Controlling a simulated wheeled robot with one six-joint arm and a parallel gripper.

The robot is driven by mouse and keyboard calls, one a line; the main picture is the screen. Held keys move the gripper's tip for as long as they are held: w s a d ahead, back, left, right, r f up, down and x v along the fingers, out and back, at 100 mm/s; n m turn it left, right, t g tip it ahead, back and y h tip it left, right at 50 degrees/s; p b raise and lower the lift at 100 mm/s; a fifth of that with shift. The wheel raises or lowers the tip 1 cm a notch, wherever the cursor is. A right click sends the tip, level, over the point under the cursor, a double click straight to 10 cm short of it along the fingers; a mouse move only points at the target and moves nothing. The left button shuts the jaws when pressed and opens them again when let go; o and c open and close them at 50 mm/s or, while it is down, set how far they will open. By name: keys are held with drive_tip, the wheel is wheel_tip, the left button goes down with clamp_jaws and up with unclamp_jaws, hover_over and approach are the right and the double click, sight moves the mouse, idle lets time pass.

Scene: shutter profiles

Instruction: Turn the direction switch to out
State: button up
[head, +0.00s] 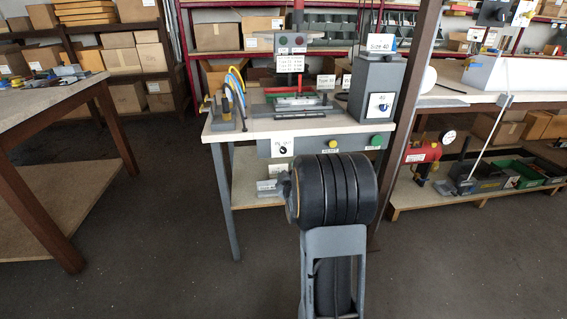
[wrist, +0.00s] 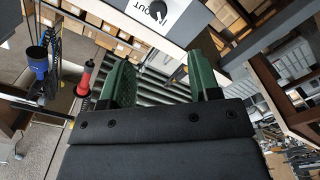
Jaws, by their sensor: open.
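The direction switch (head: 283,149) is a small dark knob on a white IN/OUT label at the left of the grey panel under the bench top in the head view. In the wrist view the switch (wrist: 158,13) is at the top edge, with a dark dial and a pale grip. I cannot tell surely which word its pointer faces. My gripper (wrist: 160,78) shows two green fingers, wide apart and empty, with the switch beyond them and not touched. In the head view my arm hides most of the gripper.
A yellow button (head: 334,144) and a green button (head: 376,141) sit right of the switch on the same panel. The bench (head: 225,127) carries a press-like machine and a grey box (head: 376,88). A brown post stands to the right. A wooden table (head: 50,103) is at left, with open floor between.

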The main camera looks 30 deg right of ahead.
sight(283, 151)
drive_tip(key=b+x, duration=0.2)
drive_tip(key=x, duration=1.1)
drive_tip(key=shift+w+d, duration=0.25)
drive_tip(key=c, duration=0.9)
